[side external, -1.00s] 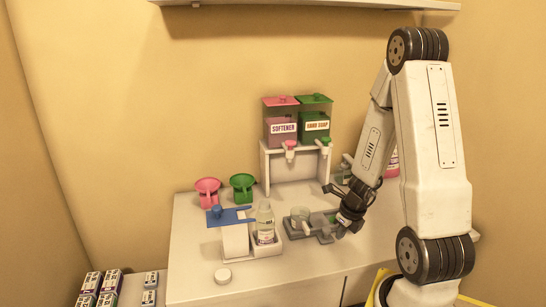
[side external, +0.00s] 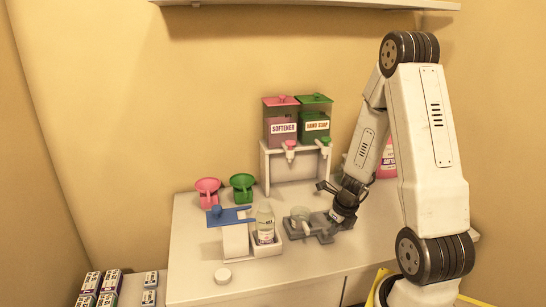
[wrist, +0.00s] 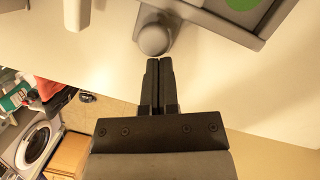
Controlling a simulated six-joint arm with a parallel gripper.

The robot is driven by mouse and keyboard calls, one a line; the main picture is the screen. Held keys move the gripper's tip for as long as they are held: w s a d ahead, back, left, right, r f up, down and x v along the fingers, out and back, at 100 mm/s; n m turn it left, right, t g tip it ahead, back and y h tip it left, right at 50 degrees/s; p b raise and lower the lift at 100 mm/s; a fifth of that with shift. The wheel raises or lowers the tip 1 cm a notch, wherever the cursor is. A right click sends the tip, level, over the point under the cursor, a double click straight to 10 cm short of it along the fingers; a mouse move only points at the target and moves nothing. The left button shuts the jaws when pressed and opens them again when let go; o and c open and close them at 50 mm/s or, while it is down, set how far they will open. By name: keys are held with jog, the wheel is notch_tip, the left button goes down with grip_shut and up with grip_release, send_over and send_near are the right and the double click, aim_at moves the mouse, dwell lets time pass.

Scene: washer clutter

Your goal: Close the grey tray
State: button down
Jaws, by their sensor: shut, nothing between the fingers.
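The grey tray (wrist: 213,19) crosses the top of the wrist view, with a rounded grey knob (wrist: 153,38) on its near edge. Part of a green disc (wrist: 240,3) shows inside it. In the side external view the grey tray (side external: 321,233) is beside a grey base holding a pale cup (side external: 300,215), and my arm partly hides it. My gripper (wrist: 159,62) is shut and empty, its fingertips just below the knob; I cannot tell whether they touch. How far the tray stands open is unclear.
A clear bottle (side external: 265,222) stands in a white holder left of the tray. A blue-topped stand (side external: 230,215), pink scoop (side external: 207,190) and green scoop (side external: 242,186) are farther left. Softener (side external: 281,126) and hand soap (side external: 317,125) dispensers stand behind. The front right counter is clear.

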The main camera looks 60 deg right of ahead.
aim_at(321, 214)
jog(key=w+d, duration=0.8)
jog(key=shift+w+d, duration=0.35)
dwell(0.4)
jog(key=shift+s+a+r, duration=0.1)
jog(key=shift+s+a, duration=0.05)
jog(key=shift+s, duration=0.3)
jog(key=shift+s+a+r, duration=0.1)
jog(key=shift+s, duration=0.35)
jog(key=shift+s+a+r, duration=0.1)
jog(key=shift+s+a, duration=0.1)
jog(key=shift+s, duration=0.35)
jog(key=shift+s+a, duration=0.15)
jog(key=shift+s, duration=0.35)
jog(key=v, duration=1)
jog(key=shift+s, duration=0.15)
jog(key=shift+a, duration=0.15)
